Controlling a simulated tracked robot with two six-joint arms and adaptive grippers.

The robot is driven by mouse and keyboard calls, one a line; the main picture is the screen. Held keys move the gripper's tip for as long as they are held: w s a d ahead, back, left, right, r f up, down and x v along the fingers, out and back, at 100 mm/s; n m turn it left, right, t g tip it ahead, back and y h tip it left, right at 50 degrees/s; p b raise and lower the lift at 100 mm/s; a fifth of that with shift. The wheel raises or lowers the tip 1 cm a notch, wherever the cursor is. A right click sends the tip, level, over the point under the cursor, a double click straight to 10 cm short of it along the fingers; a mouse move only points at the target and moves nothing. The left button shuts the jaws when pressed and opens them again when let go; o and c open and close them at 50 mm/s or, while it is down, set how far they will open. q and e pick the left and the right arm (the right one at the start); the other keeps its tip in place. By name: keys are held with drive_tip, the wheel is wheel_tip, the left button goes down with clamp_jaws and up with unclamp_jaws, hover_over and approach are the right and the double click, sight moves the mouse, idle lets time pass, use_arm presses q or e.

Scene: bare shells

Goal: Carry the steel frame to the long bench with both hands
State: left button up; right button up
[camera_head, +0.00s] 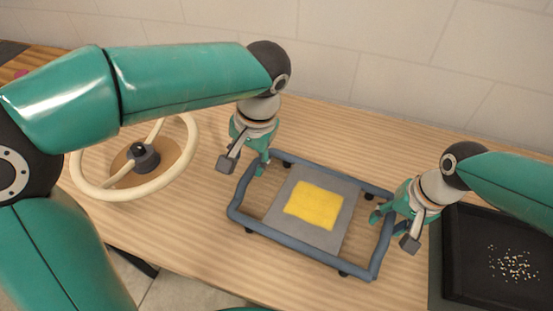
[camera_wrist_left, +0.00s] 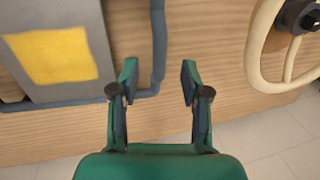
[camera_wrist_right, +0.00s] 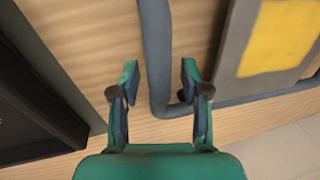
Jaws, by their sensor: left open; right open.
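The steel frame (camera_head: 300,246) is a blue-grey tubular rectangle on small dark feet, lying on a wooden bench top in the head view. A grey plate with a yellow patch (camera_head: 314,205) fills its middle. My left gripper (camera_head: 262,164) is open at the frame's left end bar. In the left wrist view that bar (camera_wrist_left: 157,45) lines up between the open fingers. My right gripper (camera_head: 380,212) is open at the right end bar, which lines up between its fingers in the right wrist view (camera_wrist_right: 155,45). Contact cannot be told. No second bench is clearly seen.
A cream steering wheel (camera_head: 80,172) lies left of the frame, beneath my left arm. A black tray (camera_head: 470,225) with small pale bits stands at the right, close to my right gripper. A pale tiled wall (camera_head: 400,60) runs behind the bench.

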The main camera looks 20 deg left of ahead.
drive_tip(key=shift+r, duration=0.15)
drive_tip(key=shift+d+r, duration=0.1)
drive_tip(key=shift+r, duration=0.2)
use_arm(q)
drive_tip(key=r, duration=0.2)
drive_tip(key=shift+d+r, duration=0.25)
drive_tip(key=shift+r, duration=0.05)
use_arm(e)
wheel_tip(320, 180, up, 11)
drive_tip(key=d, duration=0.2)
use_arm(q)
drive_tip(key=shift+s, duration=0.1)
use_arm(e)
drive_tip(key=shift+s+f, duration=0.15)
